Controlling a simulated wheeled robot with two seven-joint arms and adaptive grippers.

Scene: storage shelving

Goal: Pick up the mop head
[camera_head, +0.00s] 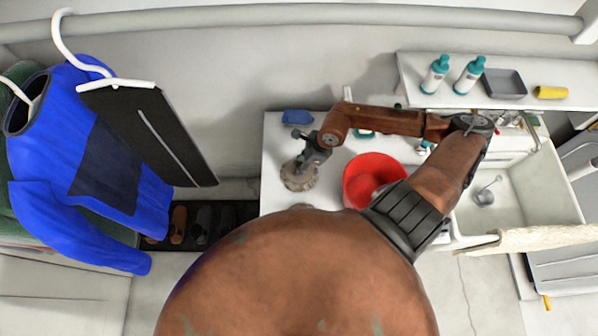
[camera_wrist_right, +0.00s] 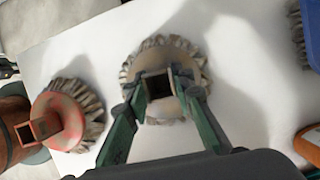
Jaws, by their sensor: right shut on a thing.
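A round, tan mop head (camera_head: 299,178) with a frayed grey-brown fringe lies on the white tabletop (camera_head: 275,150), near its left edge. My right gripper (camera_head: 306,160) reaches down over it from the right. In the right wrist view, the green fingers of my right gripper (camera_wrist_right: 160,92) are shut on the raised square socket of the mop head (camera_wrist_right: 160,55). The dark square hole of the socket shows between the fingertips. The mop head appears to rest on the table; a small gap beneath it cannot be ruled out. My left gripper is not in view.
A reddish bristled head (camera_wrist_right: 62,112) with a square socket lies left in the wrist view. A red bucket (camera_head: 372,178) stands right of the mop head, and a blue item (camera_head: 297,117) lies behind it. A sink (camera_head: 525,195) is farther right; clothes hang at left.

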